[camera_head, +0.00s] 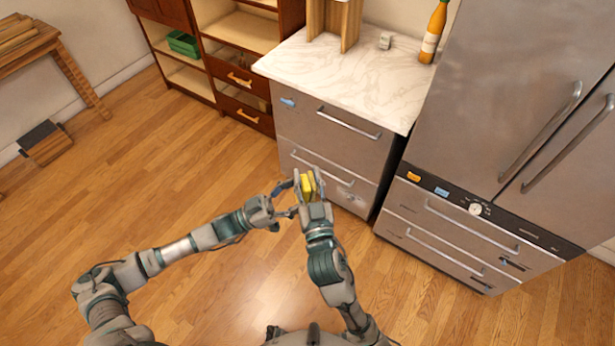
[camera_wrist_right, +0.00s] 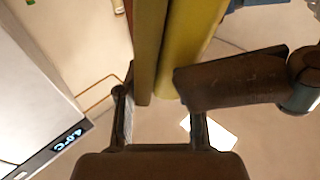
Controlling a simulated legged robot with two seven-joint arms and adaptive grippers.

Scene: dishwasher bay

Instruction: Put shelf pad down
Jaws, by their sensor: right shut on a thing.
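A yellow slab (camera_head: 308,185), which I take to be the shelf pad, stands upright between the fingers of my right gripper (camera_head: 307,180). The right wrist view shows it close up as a long slab with a yellow face (camera_wrist_right: 190,45) and a browner side. My right gripper is shut on it, in front of the drawer unit under the marble counter. My left gripper (camera_head: 287,201) is just left of the right one, its fingers spread with a gap. I cannot tell whether it touches the pad or the right gripper.
A marble counter (camera_head: 350,75) tops a steel drawer unit (camera_head: 330,140). A bottle (camera_head: 433,32), a wooden stand (camera_head: 335,22) and a small grey object (camera_head: 385,40) stand on it. A steel fridge (camera_head: 500,110) is at right, wooden shelves (camera_head: 240,30) behind.

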